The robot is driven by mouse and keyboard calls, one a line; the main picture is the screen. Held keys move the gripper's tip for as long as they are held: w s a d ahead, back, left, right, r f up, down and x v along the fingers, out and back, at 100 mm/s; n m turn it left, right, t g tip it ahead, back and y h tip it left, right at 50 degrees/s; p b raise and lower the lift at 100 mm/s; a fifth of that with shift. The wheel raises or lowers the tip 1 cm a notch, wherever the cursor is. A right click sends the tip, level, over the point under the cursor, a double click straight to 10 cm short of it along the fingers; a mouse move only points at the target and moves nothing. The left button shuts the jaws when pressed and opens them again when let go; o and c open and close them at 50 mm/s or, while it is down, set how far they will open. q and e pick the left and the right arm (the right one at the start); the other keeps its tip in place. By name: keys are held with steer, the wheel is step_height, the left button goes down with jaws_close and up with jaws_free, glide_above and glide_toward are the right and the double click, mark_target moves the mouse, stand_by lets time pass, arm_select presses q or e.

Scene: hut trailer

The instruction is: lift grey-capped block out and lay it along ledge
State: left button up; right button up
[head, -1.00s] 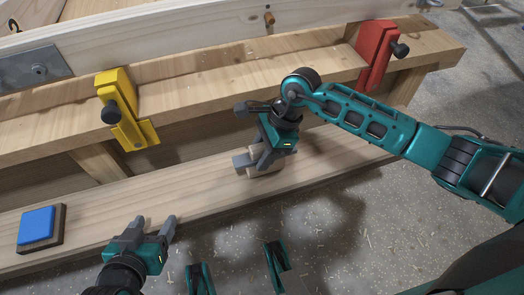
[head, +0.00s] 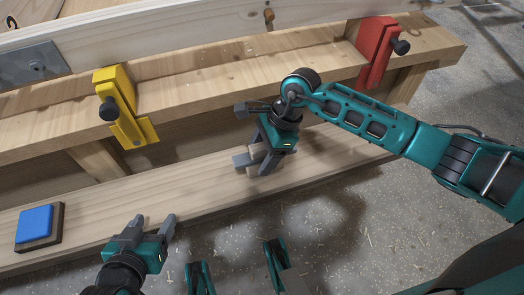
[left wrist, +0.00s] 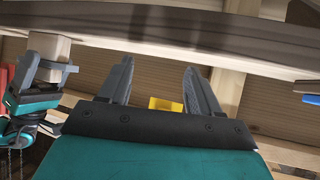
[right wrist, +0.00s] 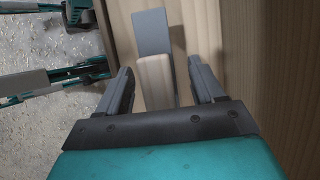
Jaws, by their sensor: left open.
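The grey-capped block (head: 241,160) lies on the lower wooden ledge (head: 180,190), its grey end to the left and its bare wood partly hidden by my right gripper. In the right wrist view its grey cap (right wrist: 152,34) and pale wooden body (right wrist: 155,80) show between the fingers. My right gripper (head: 266,158) is over the block; its fingers (right wrist: 162,75) stand apart, with a visible gap on each side of the wood. My left gripper (head: 156,224) is open and empty, in front of the ledge. The right gripper also shows in the left wrist view (left wrist: 45,72).
A yellow clamp (head: 124,105) and a red clamp (head: 377,55) sit on the upper bench edge (head: 230,92). A blue pad on a dark base (head: 36,225) lies at the ledge's left end. The ledge between pad and block is clear.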

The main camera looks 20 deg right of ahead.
arm_select(q)
steer(key=shift+f, duration=0.15)
steer(key=shift+d+r, duration=0.2)
arm_select(e)
steer(key=shift+f, duration=0.1)
steer(key=shift+d+r, duration=0.2)
steer(key=shift+r, duration=0.35)
arm_select(q)
step_height(320, 180, up, 4)
steer(key=p, duration=0.3)
steer(key=shift+a+f+p, duration=0.1)
steer(key=shift+f+p, duration=0.05)
steer(key=shift+p, duration=0.15)
arm_select(e)
steer(key=v, duration=1.2)
steer(key=shift+s+a, duration=0.1)
